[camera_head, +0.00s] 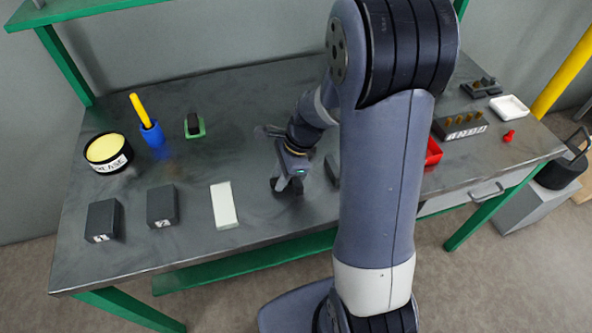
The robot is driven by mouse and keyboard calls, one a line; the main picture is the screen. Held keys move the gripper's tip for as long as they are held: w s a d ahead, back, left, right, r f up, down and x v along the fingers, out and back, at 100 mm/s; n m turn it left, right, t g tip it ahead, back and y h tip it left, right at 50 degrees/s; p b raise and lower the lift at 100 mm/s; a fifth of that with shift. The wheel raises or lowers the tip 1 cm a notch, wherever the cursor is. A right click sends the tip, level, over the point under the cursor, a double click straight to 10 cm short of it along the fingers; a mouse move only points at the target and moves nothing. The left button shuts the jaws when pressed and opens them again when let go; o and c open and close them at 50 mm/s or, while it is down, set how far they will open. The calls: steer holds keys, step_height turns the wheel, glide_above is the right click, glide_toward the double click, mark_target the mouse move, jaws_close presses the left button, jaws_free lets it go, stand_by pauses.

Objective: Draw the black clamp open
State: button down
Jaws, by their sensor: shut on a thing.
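My gripper (287,184) is low over the table, right of the white block, with its fingers pointing down. It is shut on a small dark part that I take to be the black clamp. The gripper hides most of that part, so its shape and how far it is open cannot be told. My arm comes down across the right of the picture and covers the table behind it.
Two dark numbered blocks (102,221) (162,206) and a white block (224,206) lie to the left. A dark piece (333,170) is half hidden by my arm. A yellow-topped tub (103,148), blue cup (152,134) and green-based item (194,127) stand behind. A red tray (433,152) is right.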

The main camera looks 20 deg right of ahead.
steer(key=shift+a, duration=0.8)
steer(key=c, duration=1.2)
jaws_free()
steer(key=shift+c, duration=0.2)
steer(key=v, duration=1)
steer(key=shift+d+r, duration=0.2)
steer(key=shift+r, duration=0.15)
